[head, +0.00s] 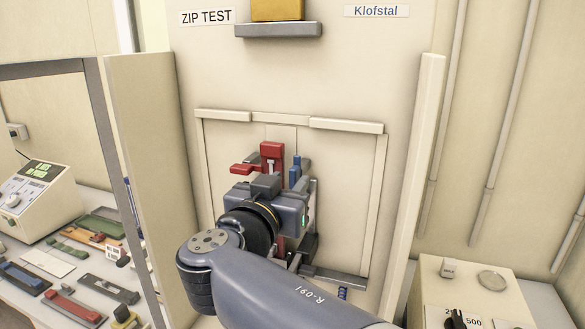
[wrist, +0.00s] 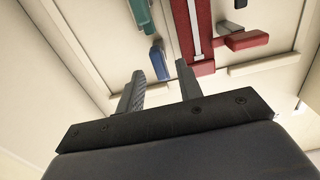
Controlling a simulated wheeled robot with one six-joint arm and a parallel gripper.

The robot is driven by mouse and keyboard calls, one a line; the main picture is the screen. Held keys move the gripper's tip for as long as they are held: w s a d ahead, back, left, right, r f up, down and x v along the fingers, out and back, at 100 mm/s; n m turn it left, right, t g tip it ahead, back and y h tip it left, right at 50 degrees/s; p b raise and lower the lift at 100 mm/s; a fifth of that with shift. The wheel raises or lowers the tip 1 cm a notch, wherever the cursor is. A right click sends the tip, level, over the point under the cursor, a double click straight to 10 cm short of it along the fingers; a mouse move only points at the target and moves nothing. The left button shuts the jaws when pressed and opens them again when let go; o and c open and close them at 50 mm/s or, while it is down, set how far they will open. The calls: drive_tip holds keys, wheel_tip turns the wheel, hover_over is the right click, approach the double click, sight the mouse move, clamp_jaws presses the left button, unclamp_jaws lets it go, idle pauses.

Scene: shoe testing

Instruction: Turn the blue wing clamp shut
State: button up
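The blue wing clamp (head: 295,172) is on the beige front panel of the machine, just right of a red clamp (head: 272,158). In the wrist view the blue piece (wrist: 158,62) shows in the gap between the fingertips, seemingly just beyond them. My gripper (wrist: 160,72) is open, with its two grey fingers apart and nothing visibly held. Whether a finger touches the blue piece, I cannot tell. In the head view my wrist hides the fingers and the lower part of the clamps.
The red clamp (wrist: 200,38) stands close beside the right finger in the wrist view. A teal piece (wrist: 142,15) lies beyond the blue one. Side walls (head: 150,170) flank the panel. A grey shelf (head: 278,30) is above. A bench with several tools (head: 75,275) is at left.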

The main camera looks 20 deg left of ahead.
drive_tip(key=shift+w+d, duration=0.1)
drive_tip(key=shift+w, duration=0.95)
drive_tip(key=shift+c, duration=0.5)
clamp_jaws()
